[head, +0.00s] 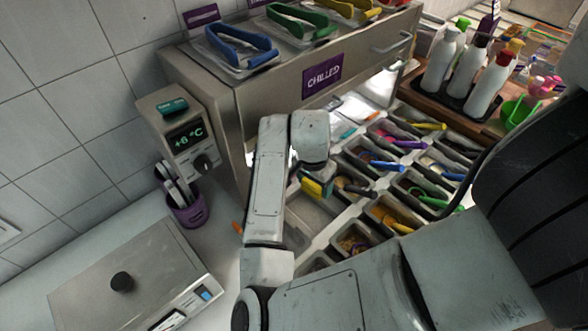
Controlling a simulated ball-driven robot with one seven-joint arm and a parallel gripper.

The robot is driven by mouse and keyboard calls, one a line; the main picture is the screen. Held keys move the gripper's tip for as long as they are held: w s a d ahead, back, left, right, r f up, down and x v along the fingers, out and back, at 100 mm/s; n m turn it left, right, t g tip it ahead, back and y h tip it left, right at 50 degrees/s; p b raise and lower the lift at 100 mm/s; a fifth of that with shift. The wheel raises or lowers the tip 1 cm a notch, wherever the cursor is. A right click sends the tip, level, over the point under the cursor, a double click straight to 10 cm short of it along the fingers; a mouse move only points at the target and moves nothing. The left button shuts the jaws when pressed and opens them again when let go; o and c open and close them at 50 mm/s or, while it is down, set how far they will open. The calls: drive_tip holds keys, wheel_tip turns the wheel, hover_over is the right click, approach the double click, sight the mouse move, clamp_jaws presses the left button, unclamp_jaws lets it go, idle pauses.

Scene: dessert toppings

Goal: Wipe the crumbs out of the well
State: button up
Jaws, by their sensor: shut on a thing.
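My gripper (316,176) is at the end of my arm, over the left side of the topping wells. It is shut on a yellow and green sponge (314,188), whose yellow lower part shows below the jaws. The jaws are mostly hidden behind my arm. The sponge is at a bare grey well (308,212) on the left. I cannot tell whether it touches the well's floor. My arm hides part of this well, and crumbs in it are too small to make out.
Beside it are several filled wells with coloured utensils, such as a yellow one (400,226) and a blue one (386,165). The chilled cabinet (280,90) stands behind, with tongs on top. White bottles (440,62) stand at right. A purple cup (188,212) and a lidded unit (130,285) are at left.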

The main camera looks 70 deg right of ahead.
drive_tip(key=shift+d+f, duration=0.1)
drive_tip(key=shift+w+f+b, duration=0.1)
drive_tip(key=shift+f+b, duration=0.85)
drive_tip(key=shift+f, duration=0.15)
drive_tip(key=b, duration=0.8)
approach(305, 212)
drive_tip(key=s+f, duration=0.1)
drive_tip(key=f, duration=0.2)
drive_tip(key=s+d+f, duration=0.1)
drive_tip(key=f, duration=0.1)
drive_tip(key=shift+s+d+f, duration=0.1)
drive_tip(key=shift+s+f, duration=0.05)
drive_tip(key=shift+s, duration=0.15)
drive_tip(key=shift+f+b, duration=0.6)
drive_tip(key=shift+b, duration=0.05)
drive_tip(key=shift+w, duration=0.1)
